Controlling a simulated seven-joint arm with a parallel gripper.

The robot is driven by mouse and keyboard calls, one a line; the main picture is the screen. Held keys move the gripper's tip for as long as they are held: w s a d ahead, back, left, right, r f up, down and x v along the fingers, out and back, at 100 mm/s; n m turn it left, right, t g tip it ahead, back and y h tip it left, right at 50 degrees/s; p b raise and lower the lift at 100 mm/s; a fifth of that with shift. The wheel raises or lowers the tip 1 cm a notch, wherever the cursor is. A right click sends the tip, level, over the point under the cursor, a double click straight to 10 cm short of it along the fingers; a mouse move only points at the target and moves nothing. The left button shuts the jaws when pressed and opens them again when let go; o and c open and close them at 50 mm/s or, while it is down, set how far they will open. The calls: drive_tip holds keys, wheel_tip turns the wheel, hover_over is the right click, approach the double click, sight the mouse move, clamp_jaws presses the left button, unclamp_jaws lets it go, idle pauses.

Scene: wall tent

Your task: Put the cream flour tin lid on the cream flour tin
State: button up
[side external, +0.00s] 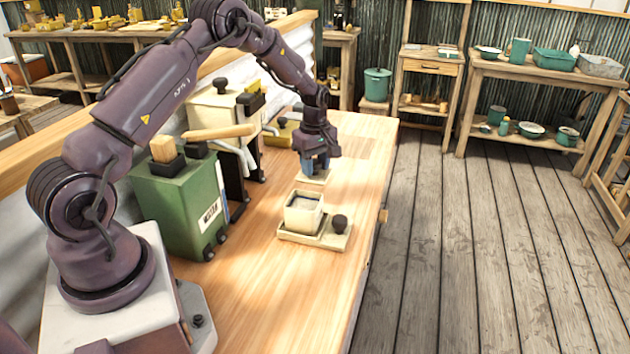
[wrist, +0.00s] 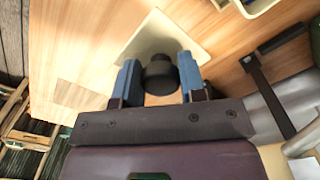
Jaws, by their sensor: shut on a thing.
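The cream flour tin lid (side external: 313,177) is a flat cream square with a dark round knob. In the wrist view the lid (wrist: 178,32) lies beyond my fingertips, and its knob (wrist: 158,72) is between them. My gripper (side external: 316,165) points down with blue fingers and is shut on the knob; it also shows in the wrist view (wrist: 159,76). The lid is at or just above the wooden counter; I cannot tell which. The cream flour tin (side external: 303,215) stands open-topped, nearer the side camera than my gripper. Part of a cream container (wrist: 249,11) shows at the wrist view's top right.
The tin is on or against a flat cream tray (side external: 318,241) with a dark ball-shaped knob (side external: 340,223). A green canister (side external: 185,205) and a cream canister (side external: 222,110) line the counter's left side. The counter's right edge is close; bare counter (side external: 290,305) lies in front.

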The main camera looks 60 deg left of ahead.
sight(322, 180)
drive_tip(key=r, duration=0.3)
drive_tip(key=d+r, duration=0.1)
drive_tip(key=r, duration=0.1)
drive_tip(key=shift+w+d, duration=0.1)
drive_tip(key=shift+w, duration=0.3)
drive_tip(key=shift+s+d+r+m, duration=0.15)
drive_tip(key=shift+d+r, duration=0.3)
drive_tip(key=shift+r, duration=0.05)
drive_tip(key=shift+s+d+r+m, duration=0.15)
drive_tip(key=shift+d+r, duration=0.25)
drive_tip(key=shift+r, duration=0.05)
drive_tip(key=s+d+r, duration=0.1)
drive_tip(key=s+d, duration=0.5)
drive_tip(key=s, duration=0.1)
drive_tip(key=shift+s, duration=0.25)
drive_tip(key=shift+f, duration=2.65)
drive_tip(key=shift+f, duration=0.75)
